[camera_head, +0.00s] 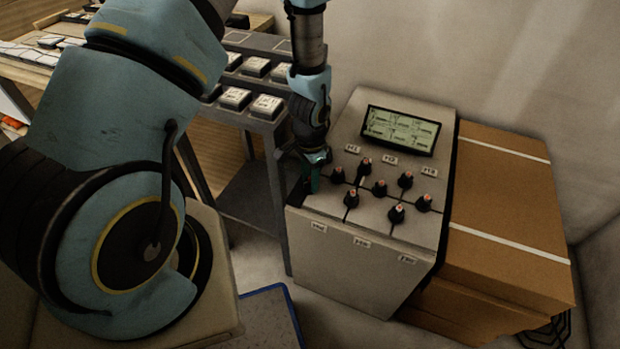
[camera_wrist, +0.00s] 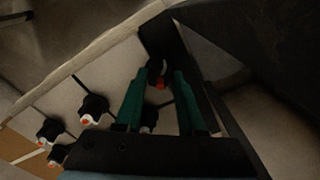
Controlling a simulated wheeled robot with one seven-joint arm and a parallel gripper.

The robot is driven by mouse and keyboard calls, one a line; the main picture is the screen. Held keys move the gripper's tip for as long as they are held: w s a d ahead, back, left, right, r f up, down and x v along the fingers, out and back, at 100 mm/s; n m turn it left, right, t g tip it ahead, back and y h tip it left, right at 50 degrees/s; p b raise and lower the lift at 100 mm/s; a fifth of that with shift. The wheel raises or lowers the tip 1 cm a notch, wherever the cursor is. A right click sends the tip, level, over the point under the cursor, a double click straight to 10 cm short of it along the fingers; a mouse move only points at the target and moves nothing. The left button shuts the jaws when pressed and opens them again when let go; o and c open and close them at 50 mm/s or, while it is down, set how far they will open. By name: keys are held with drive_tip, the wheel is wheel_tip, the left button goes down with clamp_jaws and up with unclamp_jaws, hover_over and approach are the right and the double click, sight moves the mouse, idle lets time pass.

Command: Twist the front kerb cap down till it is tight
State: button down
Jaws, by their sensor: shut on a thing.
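My gripper (camera_head: 314,182) points down at the left edge of the grey sloped console (camera_head: 330,206). In the wrist view its two green fingers (camera_wrist: 158,78) are shut on a black kerb cap with an orange-red top (camera_wrist: 160,84). In the head view that cap is hidden by my gripper and wrist. I cannot tell how tightly the cap is seated. Several similar black caps with orange tops, such as this one (camera_head: 379,187), stand on the panel to the right, at crossings of dark joint lines. Some also show at the left of the wrist view (camera_wrist: 93,107).
A display (camera_head: 400,130) sits at the console's upper end. Brown cardboard boxes (camera_head: 510,215) with white bands stand against its right side. A grey rack (camera_head: 270,122) with several square pieces stands behind and left. A blue-edged mat (camera_head: 268,318) lies on the floor in front.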

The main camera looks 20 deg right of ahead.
drive_tip(key=shift+m, duration=0.6)
drive_tip(key=c, duration=0.5)
unclamp_jaws()
drive_tip(key=shift+r, duration=0.1)
wheel_tip(320, 180, up, 11)
drive_tip(key=shift+f, duration=0.2)
idle(0.4)
